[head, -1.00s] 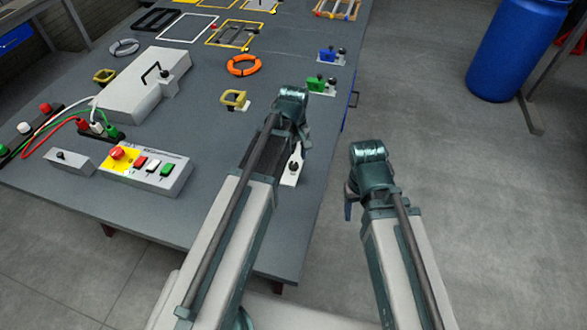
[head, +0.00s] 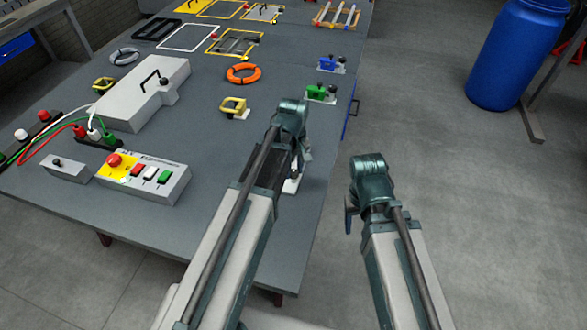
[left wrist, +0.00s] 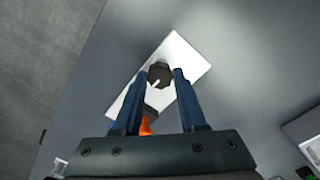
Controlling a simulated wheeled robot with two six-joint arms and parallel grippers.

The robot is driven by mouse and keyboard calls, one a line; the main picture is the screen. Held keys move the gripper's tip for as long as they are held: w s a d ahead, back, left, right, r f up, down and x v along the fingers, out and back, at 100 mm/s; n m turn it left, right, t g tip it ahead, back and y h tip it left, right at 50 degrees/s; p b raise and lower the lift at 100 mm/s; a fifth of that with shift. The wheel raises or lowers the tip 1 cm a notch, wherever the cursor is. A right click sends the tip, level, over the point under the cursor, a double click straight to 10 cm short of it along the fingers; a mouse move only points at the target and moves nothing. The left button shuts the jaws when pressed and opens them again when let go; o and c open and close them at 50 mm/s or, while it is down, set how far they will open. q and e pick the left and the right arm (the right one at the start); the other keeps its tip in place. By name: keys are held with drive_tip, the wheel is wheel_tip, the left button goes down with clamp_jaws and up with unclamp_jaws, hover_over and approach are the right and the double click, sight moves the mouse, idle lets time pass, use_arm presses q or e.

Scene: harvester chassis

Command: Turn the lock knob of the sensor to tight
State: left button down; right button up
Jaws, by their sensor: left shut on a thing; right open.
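In the left wrist view a dark lock knob (left wrist: 160,74) with a white mark sits on a pale rectangular plate (left wrist: 186,58). My left gripper (left wrist: 161,76) has its two blue fingers on either side of the knob and is shut on it. An orange and dark part (left wrist: 147,124) shows between the fingers nearer the palm; I cannot tell if it is the sensor body. In the head view my left gripper (head: 300,160) is over the plate (head: 291,186) near the table's right edge and hides the knob. My right gripper (head: 350,210) is open and empty, beyond the table edge over the floor.
On the grey table (head: 240,215), a yellow bracket (head: 233,106), a green block (head: 318,92) and an orange ring (head: 243,73) lie behind the left gripper. A button box (head: 150,178) stands to the left. The table's front right is clear.

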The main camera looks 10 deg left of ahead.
use_arm(q)
drive_tip(key=shift+m, duration=0.4)
drive_tip(key=m, duration=0.4)
drive_tip(key=shift+m, duration=0.4)
drive_tip(key=m, duration=1.2)
drive_tip(key=shift+m, duration=0.3)
drive_tip(key=m, duration=0.5)
drive_tip(key=shift+m, duration=0.3)
drive_tip(key=shift+c, duration=2.3)
unclamp_jaws()
